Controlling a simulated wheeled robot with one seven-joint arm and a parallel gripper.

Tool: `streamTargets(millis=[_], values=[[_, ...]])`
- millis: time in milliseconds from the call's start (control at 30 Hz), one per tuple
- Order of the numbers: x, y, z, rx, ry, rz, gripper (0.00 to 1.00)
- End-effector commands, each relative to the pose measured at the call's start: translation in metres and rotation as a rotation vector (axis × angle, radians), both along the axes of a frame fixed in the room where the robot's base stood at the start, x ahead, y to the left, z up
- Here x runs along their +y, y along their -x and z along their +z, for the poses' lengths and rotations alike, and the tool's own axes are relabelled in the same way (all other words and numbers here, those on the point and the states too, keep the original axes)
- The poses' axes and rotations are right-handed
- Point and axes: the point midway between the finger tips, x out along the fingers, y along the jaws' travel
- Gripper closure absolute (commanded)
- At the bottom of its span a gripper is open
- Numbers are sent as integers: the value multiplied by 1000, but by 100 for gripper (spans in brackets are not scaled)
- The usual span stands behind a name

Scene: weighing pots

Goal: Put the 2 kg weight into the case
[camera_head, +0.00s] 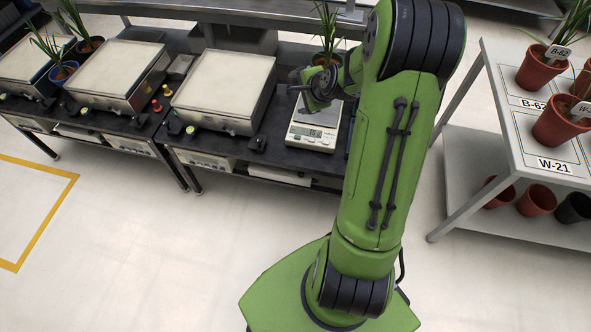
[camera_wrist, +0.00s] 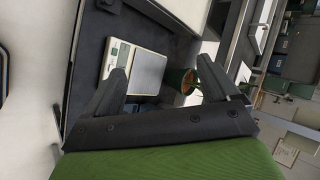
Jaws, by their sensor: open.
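I cannot make out a marked 2 kg weight or a case in either view. A small dark object (camera_head: 257,143) lies on the black bench, left of the compact scale, but I cannot tell what it is. My gripper (camera_head: 304,90) is above the compact scale (camera_head: 313,136), and my arm hides part of that area. In the wrist view my gripper (camera_wrist: 162,73) has its two fingers wide apart with nothing between them. The scale's pale plate (camera_wrist: 149,73) shows beyond the fingers, with no weight visible on it.
A potted plant (camera_head: 328,47) stands behind the compact scale; its pot (camera_wrist: 188,79) shows near the right finger. Large platform scales (camera_head: 225,85) fill the bench to the left. A grey rack (camera_head: 515,125) with pots stands at right. The floor in front is clear.

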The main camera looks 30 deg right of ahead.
Motion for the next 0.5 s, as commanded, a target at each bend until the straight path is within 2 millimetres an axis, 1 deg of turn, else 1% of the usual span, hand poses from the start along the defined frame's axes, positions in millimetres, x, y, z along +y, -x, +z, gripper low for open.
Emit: streamTargets(millis=[33, 67, 100, 167, 200, 267, 300, 333, 367, 400, 500], values=[[32, 8, 28, 36, 123, 144, 12], [49, 16, 41, 66, 196, 234, 12], [71, 30, 58, 100, 291, 347, 12], [101, 55, 81, 146, 426, 510, 12], [119, 75, 95, 172, 511, 615, 12], [142, 108, 113, 205, 631, 765, 12], [156, 131, 122, 222, 704, 862, 12], [164, 150, 128, 233, 756, 932, 12], [171, 168, 132, 241, 802, 1002, 12], [179, 191, 137, 249, 857, 1086, 12], [188, 238, 139, 253, 954, 1256, 12]])
